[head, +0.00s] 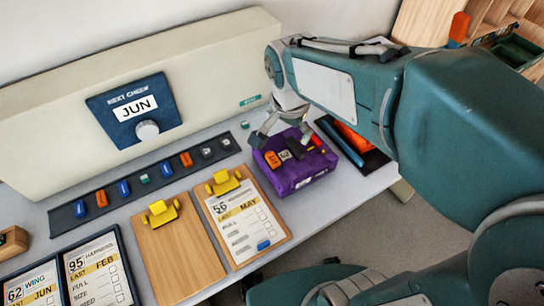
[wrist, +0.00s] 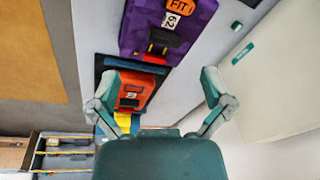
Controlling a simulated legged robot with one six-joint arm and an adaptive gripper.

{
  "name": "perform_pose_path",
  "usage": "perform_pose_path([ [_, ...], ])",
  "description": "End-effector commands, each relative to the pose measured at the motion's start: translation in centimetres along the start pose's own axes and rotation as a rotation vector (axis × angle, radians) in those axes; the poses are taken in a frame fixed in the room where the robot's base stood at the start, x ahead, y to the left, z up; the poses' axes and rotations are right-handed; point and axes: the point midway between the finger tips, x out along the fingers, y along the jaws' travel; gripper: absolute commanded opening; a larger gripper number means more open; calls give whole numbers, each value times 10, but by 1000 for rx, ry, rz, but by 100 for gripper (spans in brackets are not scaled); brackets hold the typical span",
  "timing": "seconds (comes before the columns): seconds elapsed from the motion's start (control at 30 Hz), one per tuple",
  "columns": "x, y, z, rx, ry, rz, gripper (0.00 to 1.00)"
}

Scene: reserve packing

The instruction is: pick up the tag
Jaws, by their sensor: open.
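Which tag is meant is not clear from the frames. An orange tag marked FIT (wrist: 181,10) lies on the purple box (head: 297,182), with a small white 62 label (wrist: 172,20) beside it. The orange tag (head: 271,160) also shows in the head view. Several coloured tags lie on a dark strip (head: 130,187), among them a blue one (head: 123,188) and an orange one (head: 186,159). My gripper (wrist: 160,76) is open and empty, with its fingers wide apart. In the head view my gripper (head: 275,125) is above the back left of the purple box, partly hidden by my arm.
Right of the box is a dark tray (head: 338,140) with an orange item (wrist: 135,90). Clipboards (head: 172,250) lie in front of the strip. A tall cream panel (head: 50,130) with a JUN sign (head: 134,107) stands behind. The table's front edge is near the clipboards.

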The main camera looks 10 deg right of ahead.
Motion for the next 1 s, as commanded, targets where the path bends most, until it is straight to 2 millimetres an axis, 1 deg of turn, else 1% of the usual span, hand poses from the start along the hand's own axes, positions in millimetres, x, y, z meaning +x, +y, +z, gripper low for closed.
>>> perform_pose_path([
  [0.03,10,-10,0,46,-13,24,100],
  [0.2,40,-38,0,233,-29,97,100],
  [0.3,55,-50,1,324,-29,132,100],
  [0.4,65,-58,2,385,-26,153,100],
  [0.57,76,-60,3,416,-24,166,100],
  [0.8,113,-53,4,415,-24,165,100],
  [1.0,129,-50,5,416,-24,164,100],
])
